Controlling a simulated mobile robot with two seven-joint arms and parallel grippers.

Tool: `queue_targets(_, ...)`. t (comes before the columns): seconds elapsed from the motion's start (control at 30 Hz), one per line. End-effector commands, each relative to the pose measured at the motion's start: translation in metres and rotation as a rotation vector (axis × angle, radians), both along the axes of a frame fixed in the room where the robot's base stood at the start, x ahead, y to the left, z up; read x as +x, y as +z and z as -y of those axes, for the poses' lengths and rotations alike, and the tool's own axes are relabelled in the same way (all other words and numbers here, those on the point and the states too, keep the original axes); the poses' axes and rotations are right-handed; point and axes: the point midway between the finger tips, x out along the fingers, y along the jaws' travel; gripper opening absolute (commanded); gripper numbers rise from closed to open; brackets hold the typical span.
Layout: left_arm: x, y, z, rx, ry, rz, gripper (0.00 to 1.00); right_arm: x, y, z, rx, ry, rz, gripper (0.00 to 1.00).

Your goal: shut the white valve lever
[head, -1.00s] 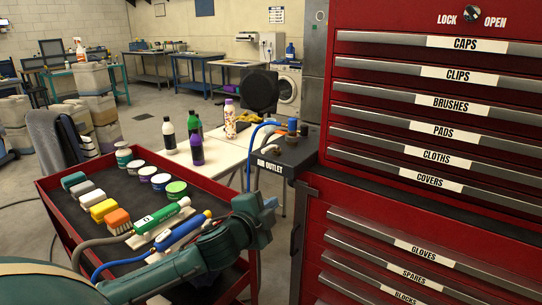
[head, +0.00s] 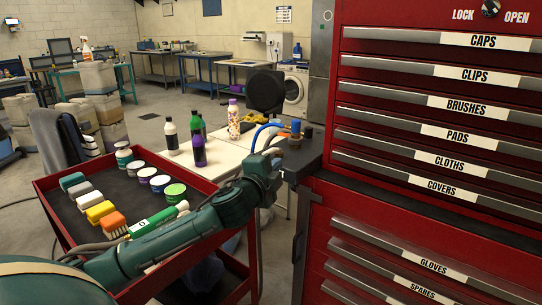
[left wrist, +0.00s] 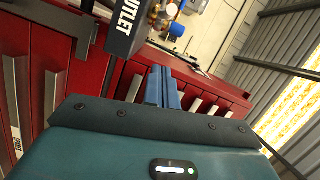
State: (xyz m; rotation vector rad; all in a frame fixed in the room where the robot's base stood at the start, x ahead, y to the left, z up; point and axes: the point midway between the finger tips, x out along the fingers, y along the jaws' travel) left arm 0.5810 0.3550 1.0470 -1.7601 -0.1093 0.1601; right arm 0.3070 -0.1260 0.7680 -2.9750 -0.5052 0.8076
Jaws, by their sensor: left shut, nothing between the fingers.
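The dark air outlet block (head: 306,160) juts out beside the red cabinet, with a blue-capped fitting (head: 296,127) and a blue hose (head: 262,128) on top. I cannot make out the white valve lever; my left arm covers part of this area in the head view. My left gripper (head: 274,154) is at the block's left side. In the left wrist view its blue fingers (left wrist: 163,75) are together and empty, below and to the right of the block (left wrist: 124,28). Brass and blue fittings (left wrist: 177,30) show beyond. My right gripper is not in view.
The red drawer cabinet (head: 432,185) fills the right side. A red cart (head: 50,210) with brushes, tins and a green tube (head: 158,220) stands under my left arm. Bottles (head: 198,150) stand on a pale table behind.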

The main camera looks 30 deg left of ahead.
Motion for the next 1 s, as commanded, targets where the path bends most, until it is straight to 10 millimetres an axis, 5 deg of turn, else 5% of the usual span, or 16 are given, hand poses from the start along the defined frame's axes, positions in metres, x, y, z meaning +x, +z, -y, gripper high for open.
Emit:
queue_targets(0.3, 0.057, -0.003, -0.014, 0.001, 0.003, -0.002, 0.0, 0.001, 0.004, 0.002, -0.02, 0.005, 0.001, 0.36)
queue_targets(0.6, 0.057, -0.01, -0.046, 0.001, 0.001, -0.001, 0.0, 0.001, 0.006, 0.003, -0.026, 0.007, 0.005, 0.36)
queue_targets(1.0, 0.057, -0.011, -0.048, 0.0, -0.001, -0.001, 0.0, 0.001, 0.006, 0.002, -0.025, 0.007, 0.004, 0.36)
